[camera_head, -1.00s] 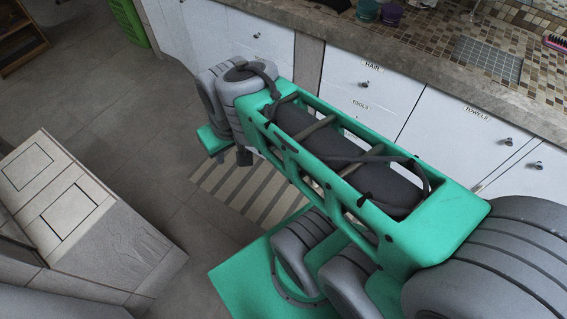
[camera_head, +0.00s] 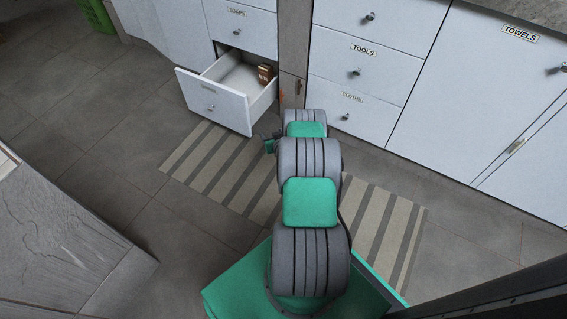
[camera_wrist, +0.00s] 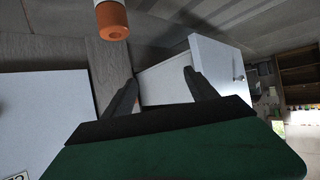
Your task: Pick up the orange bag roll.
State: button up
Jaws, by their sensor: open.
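An orange roll (camera_wrist: 112,22) with a pale upper part shows at the top edge of the wrist view, partly cut off. It is beyond my fingertips and left of the gap between them, apart from both. My gripper (camera_wrist: 160,84) is open and empty, its two dark fingers spread. In the head view my gripper (camera_head: 271,139) is mostly hidden by my arm, near the front of the open drawer. A small orange patch (camera_head: 282,97) shows by the cabinet post there; I cannot tell if it is the roll.
The open drawer (camera_head: 213,105) holds a small brown item (camera_head: 265,73) at its right side; the drawer also shows in the wrist view (camera_wrist: 215,68). Closed drawers (camera_head: 365,65) stand to the right. A striped rug (camera_head: 220,165) lies on the floor. A wooden unit (camera_head: 60,245) stands at left.

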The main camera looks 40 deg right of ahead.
jog(key=s+f, duration=0.2)
jog(key=f, duration=0.1)
jog(key=s+d+f+m+h+b, duration=0.1)
jog(key=s+f, duration=0.1)
jog(key=f, duration=0.2)
jog(key=s+d+f+h+b, duration=0.1)
jog(key=s+f, duration=0.1)
jog(key=f, duration=0.2)
jog(key=shift+s+f+m, duration=0.2)
jog(key=shift+s+m, duration=0.1)
jog(key=b+x, duration=0.5)
jog(key=x, duration=0.2)
jog(key=shift+w+d+r, duration=0.1)
jog(key=shift+w+r, duration=0.05)
jog(key=shift+r, duration=0.2)
jog(key=shift+c, duration=0.5)
grip_shut()
